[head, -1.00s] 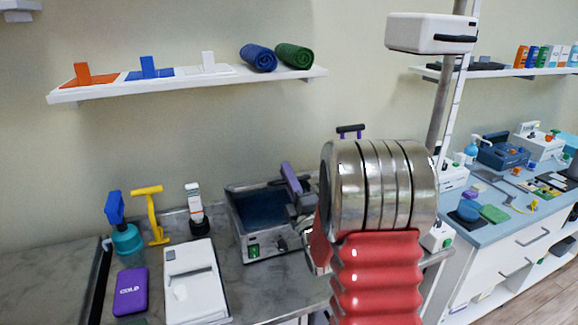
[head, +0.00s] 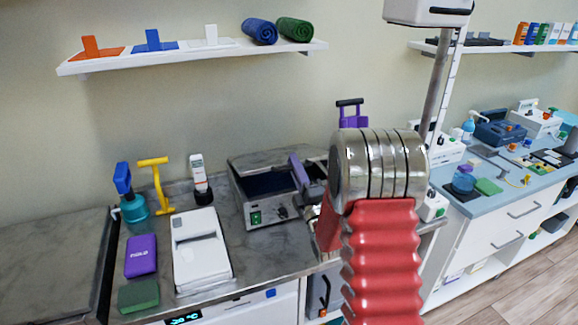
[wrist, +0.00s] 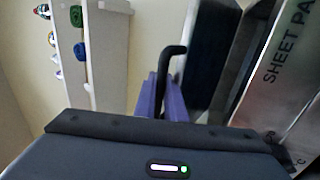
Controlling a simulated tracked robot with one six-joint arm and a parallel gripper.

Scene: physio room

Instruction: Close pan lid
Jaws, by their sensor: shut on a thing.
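The pan unit (head: 268,212) is a grey metal box with a dark blue inside and a green switch on its front. Its top looks open in the head view. In the wrist view, a metal side lettered "SHEET PA" (wrist: 290,60) shows at the right, beside a dark panel; I cannot tell if that panel is the lid. My gripper (head: 299,170) is at the unit's right side, its wrist partly hidden by my arm. In the wrist view, its purple fingers (wrist: 162,95) are close together at a black hooked bar (wrist: 168,62), which seems held between them.
A white device (head: 200,250), a purple box (head: 141,256) and a green block (head: 138,295) lie left of the unit. A blue-teal pump (head: 128,195), a yellow tool (head: 157,185) and a bottle (head: 200,178) stand behind. A wall shelf (head: 190,60) hangs above.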

